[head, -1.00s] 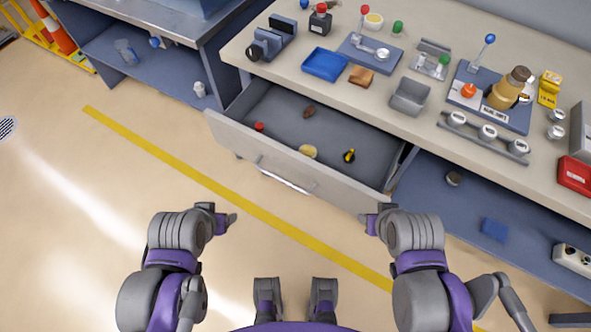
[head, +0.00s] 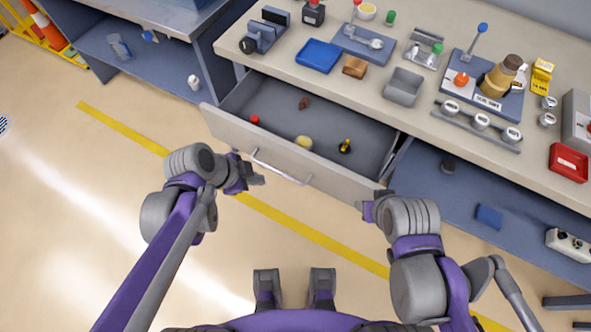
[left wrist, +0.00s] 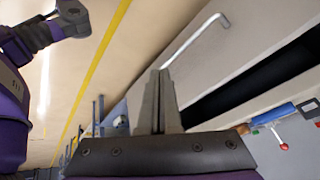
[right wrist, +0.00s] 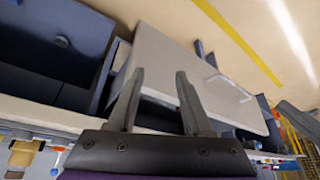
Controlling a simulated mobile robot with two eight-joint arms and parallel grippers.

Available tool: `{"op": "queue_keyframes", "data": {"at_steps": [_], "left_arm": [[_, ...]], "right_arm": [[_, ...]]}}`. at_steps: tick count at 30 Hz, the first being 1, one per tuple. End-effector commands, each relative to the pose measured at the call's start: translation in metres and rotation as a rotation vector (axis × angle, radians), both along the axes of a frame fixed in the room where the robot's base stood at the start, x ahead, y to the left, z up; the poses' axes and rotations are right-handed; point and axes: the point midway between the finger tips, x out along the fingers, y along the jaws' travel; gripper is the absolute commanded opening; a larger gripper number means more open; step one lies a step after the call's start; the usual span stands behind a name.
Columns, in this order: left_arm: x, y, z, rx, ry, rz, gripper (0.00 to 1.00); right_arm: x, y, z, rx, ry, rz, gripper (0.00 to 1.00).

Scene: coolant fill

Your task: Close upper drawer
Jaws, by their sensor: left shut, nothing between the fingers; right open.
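The upper drawer (head: 232,130) stands pulled out from under the workbench, with a pale front and a silver bar handle (head: 280,169). Small things lie inside: a red one, a brown one, a pale yellow one and a black-and-yellow one. My left gripper (head: 260,180) is shut and empty, just in front of the drawer front near the left end of the handle. In the left wrist view its fingers (left wrist: 158,75) are together, with the handle (left wrist: 195,40) beyond. My right gripper (head: 366,205) is open and empty near the drawer's right front corner; its fingers (right wrist: 160,78) are spread before the drawer front (right wrist: 170,55).
The workbench top (head: 300,85) holds a blue tray (head: 319,56), a grey bin (head: 404,87), a red box (head: 568,162) and several fixtures. An open lower shelf (head: 470,185) lies right of the drawer. The floor in front is clear, with a yellow line.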

Motion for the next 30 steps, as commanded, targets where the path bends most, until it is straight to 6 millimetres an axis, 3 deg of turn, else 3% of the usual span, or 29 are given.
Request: {"op": "queue_keyframes", "data": {"at_steps": [3, 9, 16, 30], "left_arm": [[0.017, -0.018, -0.001, -0.013, -0.096, -0.251, 0.0], [0.031, -0.036, -0.002, -0.026, -0.222, -0.505, 0.0], [0.036, -0.047, -0.015, -0.028, -0.251, -0.56, 0.0], [0.052, -0.089, -0.076, -0.027, -0.25, -0.555, 0.0]], "right_arm": [[0.0, 0.0, 0.003, 0.0, -0.001, 0.0, 0.5], [0.001, 0.0, 0.005, 0.0, -0.002, 0.0, 0.5], [0.0, 0.0, 0.001, 0.0, 0.0, 0.0, 0.5], [-0.002, 0.0, -0.013, 0.0, 0.004, 0.0, 0.5]]}}
